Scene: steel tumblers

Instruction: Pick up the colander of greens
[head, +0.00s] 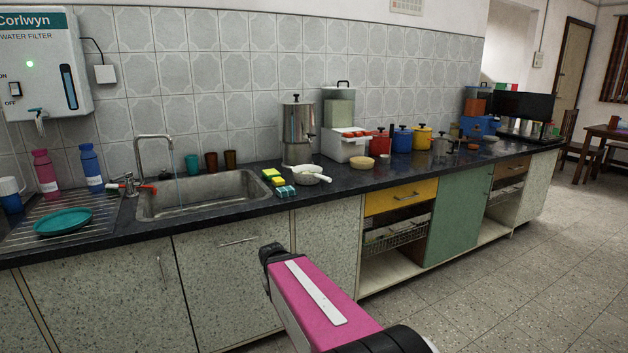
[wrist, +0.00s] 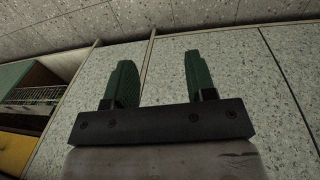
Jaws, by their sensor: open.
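I cannot make out a colander of greens for certain in either view. A small grey round vessel (head: 310,176) with a white handled item on it stands on the counter right of the sink; it is too small to tell whether it is a colander, and I see no greens in it. My gripper shows in the wrist view (wrist: 159,58) with two green fingers apart and nothing between them. Behind them are speckled cabinet doors. In the head view my pink arm reaches in front of the lower cabinets, below the counter; the fingers do not show clearly there.
The dark counter (head: 240,205) holds a sink (head: 205,195) with running water, sponges (head: 272,175), a steel urn (head: 298,132), red, blue and yellow pots, and a teal plate (head: 63,221) on the drainer. An open shelf with a wire basket (head: 395,236) is below. The floor at right is clear.

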